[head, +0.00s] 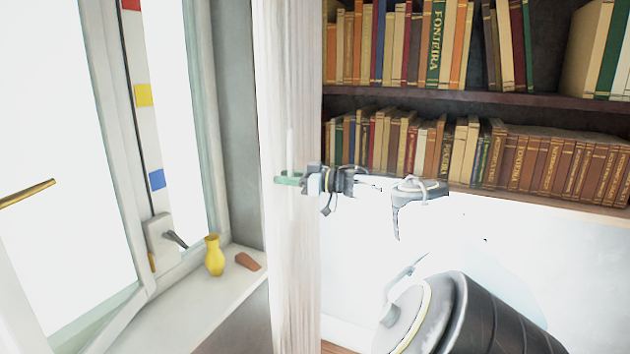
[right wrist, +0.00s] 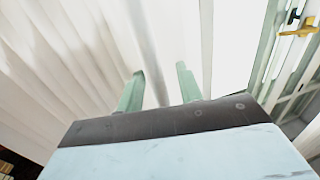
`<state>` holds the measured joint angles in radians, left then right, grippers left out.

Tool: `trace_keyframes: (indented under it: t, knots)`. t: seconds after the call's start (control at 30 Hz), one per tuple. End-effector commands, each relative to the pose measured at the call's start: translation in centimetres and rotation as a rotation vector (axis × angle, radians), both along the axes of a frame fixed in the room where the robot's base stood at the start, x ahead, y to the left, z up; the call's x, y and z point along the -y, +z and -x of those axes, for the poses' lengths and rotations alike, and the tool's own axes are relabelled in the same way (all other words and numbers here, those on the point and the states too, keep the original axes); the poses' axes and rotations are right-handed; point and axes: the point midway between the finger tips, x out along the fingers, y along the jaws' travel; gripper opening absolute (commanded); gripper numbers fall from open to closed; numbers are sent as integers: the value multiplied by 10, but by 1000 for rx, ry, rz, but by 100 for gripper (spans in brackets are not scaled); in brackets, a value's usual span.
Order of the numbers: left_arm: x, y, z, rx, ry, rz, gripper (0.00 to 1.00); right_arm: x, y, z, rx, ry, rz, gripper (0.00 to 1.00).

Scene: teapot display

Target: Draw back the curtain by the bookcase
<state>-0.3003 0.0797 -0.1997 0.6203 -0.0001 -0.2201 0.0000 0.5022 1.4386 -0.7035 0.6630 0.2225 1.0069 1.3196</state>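The curtain (head: 290,100) is a narrow white bunch hanging in vertical folds between the window and the bookcase (head: 440,96). In the right wrist view its pale folds (right wrist: 60,60) fill the left and middle. My right gripper (head: 288,178) reaches in from the right, its green fingers in front of the curtain at mid-height. In the right wrist view the two fingers (right wrist: 158,86) stand apart, with curtain cloth behind or between them. Whether they touch the cloth I cannot tell. My left gripper is not in view.
The window (head: 113,150) at the left has a dark handle and a brass one. A yellow vase (head: 214,256) and a small brown wedge-shaped object (head: 247,261) stand on the sill (head: 165,320), close to the curtain's left. Rows of books fill the shelves at the right.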

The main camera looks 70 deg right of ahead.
Motion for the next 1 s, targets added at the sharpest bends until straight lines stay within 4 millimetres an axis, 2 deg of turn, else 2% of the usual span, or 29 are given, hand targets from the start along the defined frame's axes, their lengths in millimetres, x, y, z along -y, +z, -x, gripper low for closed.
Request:
trace_keyframes:
  t: [0.53,1.0]
  knots:
    - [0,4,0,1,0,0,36,7,1,48,-10,0,3,36]
    - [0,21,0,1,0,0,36,16,1,109,-4,0,3,36]
